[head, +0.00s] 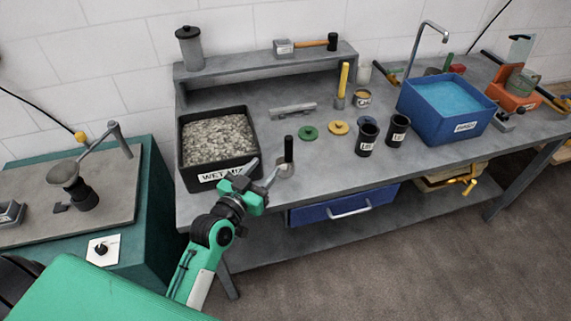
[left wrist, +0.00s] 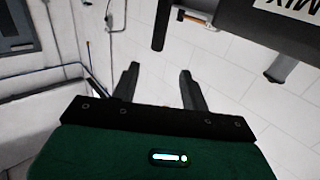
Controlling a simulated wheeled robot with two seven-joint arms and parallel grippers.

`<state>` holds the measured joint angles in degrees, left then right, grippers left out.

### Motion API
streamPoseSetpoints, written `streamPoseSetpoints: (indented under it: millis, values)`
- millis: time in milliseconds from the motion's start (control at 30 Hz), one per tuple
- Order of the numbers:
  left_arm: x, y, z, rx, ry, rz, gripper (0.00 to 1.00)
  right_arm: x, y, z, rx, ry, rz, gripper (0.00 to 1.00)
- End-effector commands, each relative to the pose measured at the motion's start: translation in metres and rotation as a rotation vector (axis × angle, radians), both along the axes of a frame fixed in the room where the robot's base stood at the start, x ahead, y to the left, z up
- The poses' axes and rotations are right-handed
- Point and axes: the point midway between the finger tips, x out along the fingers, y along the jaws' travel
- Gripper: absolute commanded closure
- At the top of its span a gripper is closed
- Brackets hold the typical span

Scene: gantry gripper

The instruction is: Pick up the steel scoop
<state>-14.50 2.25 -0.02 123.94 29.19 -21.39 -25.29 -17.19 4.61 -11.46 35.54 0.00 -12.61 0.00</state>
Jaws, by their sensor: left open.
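The steel scoop (head: 286,169) is at the front edge of the grey bench in the head view, just right of the WET MIX bin. Its black handle (head: 288,149) stands upright above a small steel part. My left gripper (head: 263,171) is open and empty, just left of the scoop and in front of the bin's right corner. Its fingers also show apart in the left wrist view (left wrist: 158,86), with nothing between them. A dark rod (left wrist: 161,26) hangs in from the top of that view; I cannot tell whether it is the scoop's handle. My right gripper is not in view.
The black WET MIX bin (head: 205,182) of gravel stands close behind my left gripper. Two black cups (head: 367,137), a green disc (head: 308,132) and a yellow disc (head: 339,128) lie to the right. A blue water tub (head: 465,127) stands further right. Bench around the scoop's right is clear.

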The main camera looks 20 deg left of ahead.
Motion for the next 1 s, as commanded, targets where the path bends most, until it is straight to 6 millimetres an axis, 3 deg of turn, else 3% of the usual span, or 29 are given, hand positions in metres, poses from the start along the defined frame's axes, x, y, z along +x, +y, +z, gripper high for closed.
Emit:
streamPoseSetpoints:
  millis: [333,667,1000]
  values:
    - [0.059,-0.012,0.003,-0.001,0.0,-0.001,0.55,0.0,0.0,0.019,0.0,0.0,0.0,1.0]
    - [0.082,-0.018,0.002,-0.001,0.003,-0.003,0.55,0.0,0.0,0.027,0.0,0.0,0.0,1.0]
    - [0.121,-0.027,0.001,0.0,0.003,-0.002,0.55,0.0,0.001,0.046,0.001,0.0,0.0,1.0]
